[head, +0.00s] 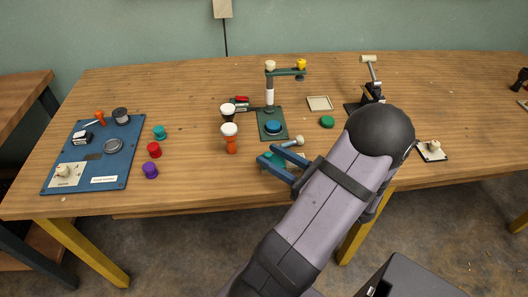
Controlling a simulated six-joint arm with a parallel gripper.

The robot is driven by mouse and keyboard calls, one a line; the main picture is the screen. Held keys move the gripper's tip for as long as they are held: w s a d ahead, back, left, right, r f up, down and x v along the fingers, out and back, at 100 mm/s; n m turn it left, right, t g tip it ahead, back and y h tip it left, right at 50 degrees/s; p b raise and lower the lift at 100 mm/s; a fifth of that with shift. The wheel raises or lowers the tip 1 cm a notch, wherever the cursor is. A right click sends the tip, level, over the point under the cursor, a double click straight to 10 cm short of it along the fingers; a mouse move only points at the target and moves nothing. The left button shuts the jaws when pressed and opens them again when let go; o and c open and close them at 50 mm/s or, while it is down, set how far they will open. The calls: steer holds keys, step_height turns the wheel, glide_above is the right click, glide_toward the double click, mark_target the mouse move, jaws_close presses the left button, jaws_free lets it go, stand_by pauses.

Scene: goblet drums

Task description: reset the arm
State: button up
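My arm reaches in from the bottom right of the head view. My gripper (266,155) has two blue fingers, spread apart, over the front part of the wooden table (190,190). A teal piece (274,160) shows between and below the fingers; I cannot tell whether they touch it. Two goblet drums stand upright left of the gripper: an orange one with a white top (230,144) and a dark one with a white top (227,111) behind it.
A green-based press stand (270,95) stands behind my gripper, with a small mallet (293,142) close by. A blue board (110,160) lies at the left, beside teal (159,132), red (154,149) and purple (150,170) pieces. A black lever tool (371,92) stands at the back right.

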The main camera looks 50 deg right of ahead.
steer(key=shift+s, duration=0.85)
